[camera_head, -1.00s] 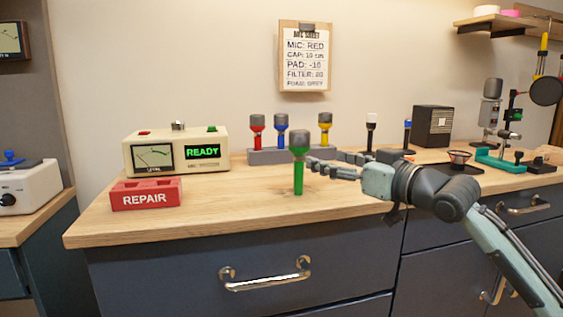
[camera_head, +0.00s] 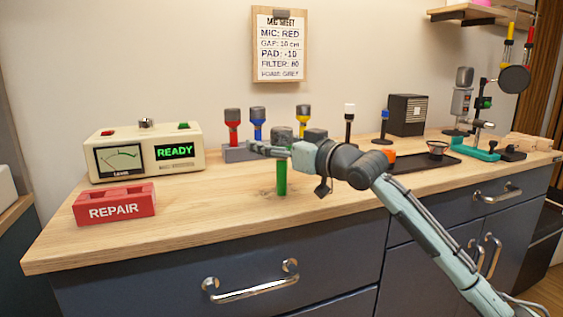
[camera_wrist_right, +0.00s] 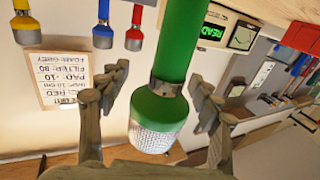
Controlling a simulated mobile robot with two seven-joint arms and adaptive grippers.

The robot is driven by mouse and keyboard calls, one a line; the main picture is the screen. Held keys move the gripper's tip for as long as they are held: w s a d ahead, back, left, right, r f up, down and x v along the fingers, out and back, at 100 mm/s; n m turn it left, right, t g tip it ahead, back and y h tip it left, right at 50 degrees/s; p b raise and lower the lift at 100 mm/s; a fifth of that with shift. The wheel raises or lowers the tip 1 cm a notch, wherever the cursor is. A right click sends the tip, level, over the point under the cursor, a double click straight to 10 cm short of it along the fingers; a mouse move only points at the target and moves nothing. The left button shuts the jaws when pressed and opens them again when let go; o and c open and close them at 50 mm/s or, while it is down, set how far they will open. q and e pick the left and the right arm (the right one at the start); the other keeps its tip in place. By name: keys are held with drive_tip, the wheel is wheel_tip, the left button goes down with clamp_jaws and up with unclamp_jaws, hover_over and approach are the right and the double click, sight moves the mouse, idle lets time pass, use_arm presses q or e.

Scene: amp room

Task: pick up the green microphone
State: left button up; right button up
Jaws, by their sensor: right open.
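The green microphone (camera_head: 281,180) stands upright on the wooden counter, in front of the rack. In the head view my right gripper (camera_head: 266,149) crosses in front of its upper part, so only the green handle and some of the grey head show. In the right wrist view, which is upside down, the green microphone (camera_wrist_right: 165,95) lies between the spread fingers of my right gripper (camera_wrist_right: 164,78), with gaps visible on both sides. The right gripper is open and holds nothing. My left gripper is not in view.
A grey rack (camera_head: 238,153) with red, blue and yellow microphones stands behind. A red REPAIR block (camera_head: 115,204) and a cream READY meter (camera_head: 145,152) are at left. A dark tray (camera_head: 425,166) is at right.

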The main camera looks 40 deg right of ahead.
drive_tip(key=shift+w, duration=0.2)
clamp_jaws()
idle(0.3)
drive_tip(key=shift+r, duration=0.1)
